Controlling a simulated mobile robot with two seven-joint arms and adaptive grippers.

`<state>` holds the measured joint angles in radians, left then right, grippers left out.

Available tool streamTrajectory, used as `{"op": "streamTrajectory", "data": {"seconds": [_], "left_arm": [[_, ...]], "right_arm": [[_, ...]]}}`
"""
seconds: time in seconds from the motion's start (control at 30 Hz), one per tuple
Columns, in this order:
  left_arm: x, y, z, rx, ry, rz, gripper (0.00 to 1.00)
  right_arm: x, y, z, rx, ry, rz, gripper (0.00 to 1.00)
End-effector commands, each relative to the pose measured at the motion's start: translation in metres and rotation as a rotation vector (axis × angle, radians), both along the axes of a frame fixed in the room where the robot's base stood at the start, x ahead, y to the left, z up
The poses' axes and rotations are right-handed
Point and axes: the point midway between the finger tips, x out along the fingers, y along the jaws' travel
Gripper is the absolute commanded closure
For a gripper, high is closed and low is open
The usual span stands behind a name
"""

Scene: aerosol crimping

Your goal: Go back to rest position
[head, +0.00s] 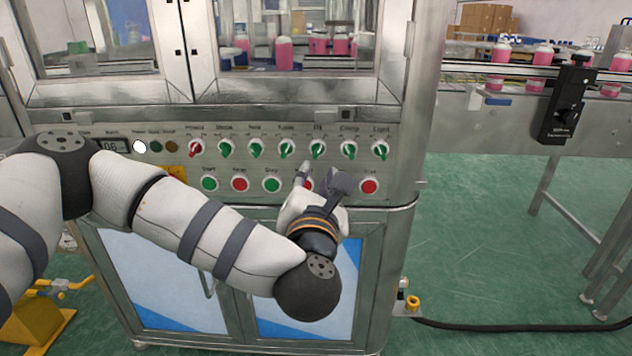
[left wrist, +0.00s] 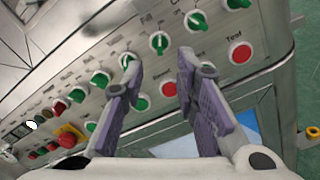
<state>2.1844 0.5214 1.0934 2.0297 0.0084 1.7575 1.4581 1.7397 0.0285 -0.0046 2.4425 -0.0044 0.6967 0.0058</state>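My left gripper (head: 324,174) is in front of the control panel (head: 405,150), by the lower row of buttons. In the left wrist view its two purple-grey fingers (left wrist: 158,72) stand apart with nothing between them. In the head view the gripper partly hides a red button (head: 308,184). I cannot tell whether the fingers touch the panel. My right gripper is not in view.
Above the buttons is a row of knobs, one red (head: 196,148) and several green (head: 318,149). A conveyor (head: 470,72) carries pink bottles at the right. A black sensor bracket (head: 566,103) sticks out there. Green floor (head: 480,230) is open at right, with a black cable (head: 500,326).

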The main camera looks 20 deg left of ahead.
Motion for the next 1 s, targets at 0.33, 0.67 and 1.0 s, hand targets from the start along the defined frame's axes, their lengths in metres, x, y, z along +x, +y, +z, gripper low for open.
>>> {"op": "streamTrajectory", "data": {"seconds": [0.33, 0.67, 1.0], "left_arm": [[-0.018, -0.005, 0.000, 0.000, 0.000, 0.000, 0.72], [-0.027, -0.024, -0.023, 0.109, 0.086, -0.086, 0.72], [-0.234, -0.089, -0.230, 1.112, 0.700, -1.055, 0.72]], "right_arm": [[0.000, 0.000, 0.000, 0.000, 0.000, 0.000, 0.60], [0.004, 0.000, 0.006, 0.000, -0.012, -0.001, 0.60], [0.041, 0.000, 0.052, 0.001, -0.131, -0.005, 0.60]]}}
